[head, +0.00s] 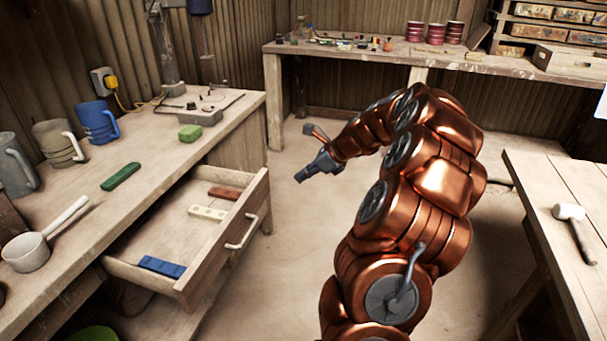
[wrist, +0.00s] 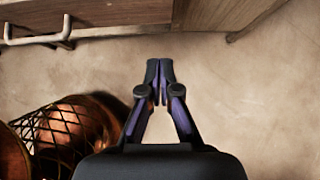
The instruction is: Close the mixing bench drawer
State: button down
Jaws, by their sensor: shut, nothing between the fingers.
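The mixing bench drawer (head: 225,262) is pulled out from the mixing bench (head: 245,110) at the left of the head view. Its pale bar handle (head: 243,233) is on the front panel. Inside lie a blue block (head: 161,267), a cream block (head: 207,213) and a red-brown block (head: 223,194). My gripper (head: 299,178) is shut and empty, in the air to the right of the drawer and apart from it. In the wrist view my gripper (wrist: 160,68) is over bare floor, and a handle (wrist: 38,36) shows at the upper left.
On the bench stand a blue mug (head: 96,122), a white saucepan (head: 28,252), a green block (head: 121,176) and a press (head: 193,112). A table with a mallet (head: 575,225) is at the right. Another workbench (head: 375,55) runs along the back. Floor between is clear.

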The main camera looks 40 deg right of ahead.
aim_at(267, 188)
jog(key=shift+w+a+f, duration=0.75)
jog(key=shift+w, duration=0.5)
jog(key=shift+w+a+f, duration=0.75)
jog(key=shift+w+f, duration=0.05)
jog(key=shift+w, duration=0.4)
jog(key=shift+w+a+f, duration=0.75)
jog(key=shift+w, duration=0.5)
jog(key=shift+w, duration=0.1)
